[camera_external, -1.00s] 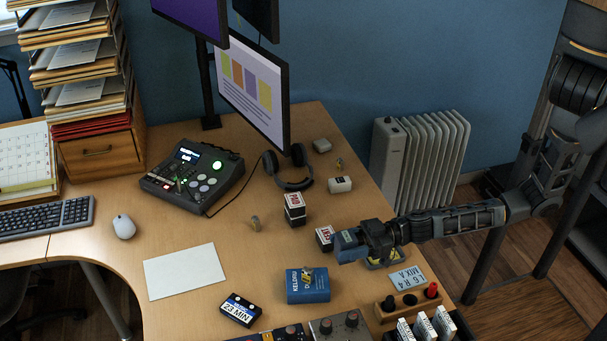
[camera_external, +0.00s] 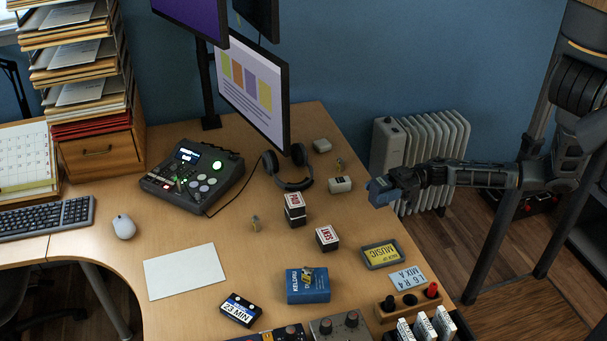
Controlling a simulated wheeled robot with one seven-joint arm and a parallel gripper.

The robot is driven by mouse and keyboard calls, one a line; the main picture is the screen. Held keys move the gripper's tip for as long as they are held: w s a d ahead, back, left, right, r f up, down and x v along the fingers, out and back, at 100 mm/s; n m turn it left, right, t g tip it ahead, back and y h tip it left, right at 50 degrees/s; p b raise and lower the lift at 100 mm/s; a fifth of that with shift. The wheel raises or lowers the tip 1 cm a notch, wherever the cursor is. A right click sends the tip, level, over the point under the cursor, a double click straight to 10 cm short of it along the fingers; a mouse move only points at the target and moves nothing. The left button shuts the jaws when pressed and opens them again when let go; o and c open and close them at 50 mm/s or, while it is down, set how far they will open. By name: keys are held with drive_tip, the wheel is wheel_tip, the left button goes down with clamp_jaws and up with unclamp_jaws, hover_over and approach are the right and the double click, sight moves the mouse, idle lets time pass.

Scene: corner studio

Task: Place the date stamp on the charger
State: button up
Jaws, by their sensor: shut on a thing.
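My gripper (camera_external: 378,194) is raised in the air past the right edge of the desk, in front of the radiator. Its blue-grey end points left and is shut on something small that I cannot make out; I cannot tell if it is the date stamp. A small pale box with dark marks (camera_external: 340,184) lies on the desk to the left of my gripper, and a small grey block (camera_external: 321,145) lies farther back. I cannot tell which of them, if either, is the charger.
Headphones (camera_external: 291,170) lie below the monitor (camera_external: 250,92). Small black-and-white blocks stand mid-desk, one marked SENT (camera_external: 327,238). A yellow MUSIC cassette (camera_external: 381,255), a blue box (camera_external: 307,287) and a knob stand (camera_external: 408,302) are nearer the front. The radiator (camera_external: 421,150) stands beyond the desk.

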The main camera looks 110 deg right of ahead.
wheel_tip(320, 180, down, 10)
drive_tip(key=shift+r, duration=0.25)
drive_tip(key=shift+b, duration=0.3)
drive_tip(key=shift+f, duration=0.2)
drive_tip(key=o, duration=1.3)
drive_tip(key=shift+c, duration=0.2)
drive_tip(key=s, duration=0.2)
drive_tip(key=s+b, duration=0.1)
drive_tip(key=s, duration=0.2)
drive_tip(key=s+d+b, duration=0.1)
drive_tip(key=s, duration=0.1)
drive_tip(key=shift+s+f, duration=0.1)
drive_tip(key=shift+s, duration=0.1)
drive_tip(key=shift+s+a+r, duration=0.15)
drive_tip(key=shift+s+r, duration=0.05)
drive_tip(key=s+a+r+g+h, duration=0.1)
drive_tip(key=s+a+r, duration=0.2)
drive_tip(key=a, duration=0.6)
drive_tip(key=s+a+r+m+g, duration=0.1)
drive_tip(key=s+a+r, duration=0.2)
drive_tip(key=a+r, duration=0.4)
drive_tip(key=s+a+r+g+h, duration=0.1)
drive_tip(key=s+a+r, duration=0.2)
drive_tip(key=a, duration=0.9)
wheel_tip(320, 180, up, 3)
drive_tip(key=shift+a+f+m+h, duration=0.1)
drive_tip(key=shift+a+m+h, duration=0.15)
drive_tip(key=shift+m+h, duration=0.05)
